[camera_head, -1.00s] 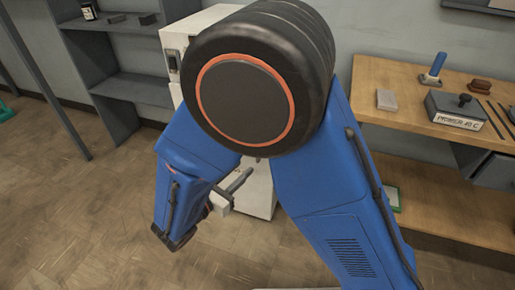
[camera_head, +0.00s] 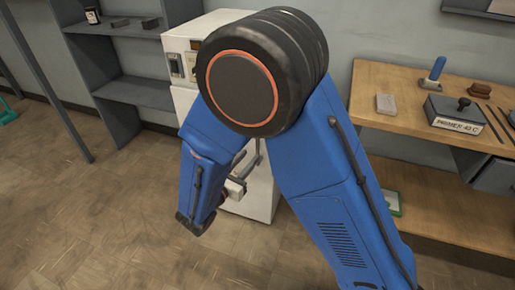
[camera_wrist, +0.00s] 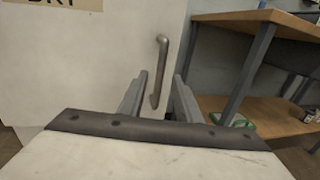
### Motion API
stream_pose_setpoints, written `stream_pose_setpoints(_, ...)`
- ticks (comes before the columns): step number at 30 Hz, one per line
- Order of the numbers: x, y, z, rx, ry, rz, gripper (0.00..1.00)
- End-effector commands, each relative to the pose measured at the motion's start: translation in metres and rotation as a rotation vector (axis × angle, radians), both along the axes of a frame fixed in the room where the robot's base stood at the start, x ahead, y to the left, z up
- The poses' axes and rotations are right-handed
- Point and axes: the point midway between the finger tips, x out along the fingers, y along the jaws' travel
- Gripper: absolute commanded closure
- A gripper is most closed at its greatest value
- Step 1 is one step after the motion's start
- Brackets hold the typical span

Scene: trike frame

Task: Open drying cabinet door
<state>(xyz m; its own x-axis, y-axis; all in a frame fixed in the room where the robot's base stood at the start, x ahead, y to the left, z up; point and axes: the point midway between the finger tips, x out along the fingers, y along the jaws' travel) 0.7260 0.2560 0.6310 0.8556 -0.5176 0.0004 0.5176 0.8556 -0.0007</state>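The drying cabinet (camera_head: 262,197) is white and stands behind my blue arm, which hides much of it in the head view. In the wrist view its white door (camera_wrist: 95,65) fills the left side and looks shut, with part of a "DRY" label at the top. A grey upright bar handle (camera_wrist: 161,70) sits near the door's right edge. My gripper (camera_wrist: 160,80) is open and empty. Its two fingers point at the door, with the handle showing in the gap between them. I cannot tell whether the fingers reach around the handle's depth.
A wooden workbench (camera_head: 395,78) stands right of the cabinet, with a primer box (camera_head: 456,113) and tools on top. A green-edged item (camera_wrist: 230,120) lies on its lower shelf. Grey shelving (camera_head: 130,92) stands to the left. The floor (camera_head: 80,225) at the front left is clear.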

Motion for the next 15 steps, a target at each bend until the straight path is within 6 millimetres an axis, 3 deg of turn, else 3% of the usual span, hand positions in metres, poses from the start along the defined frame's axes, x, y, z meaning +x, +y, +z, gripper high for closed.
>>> stream_pose_setpoints(9, 0.041, -0.026, 0.000, 0.000, 0.000, -0.003, 0.69)
stream_pose_setpoints(15, 0.055, -0.034, 0.000, 0.001, -0.001, -0.001, 0.69)
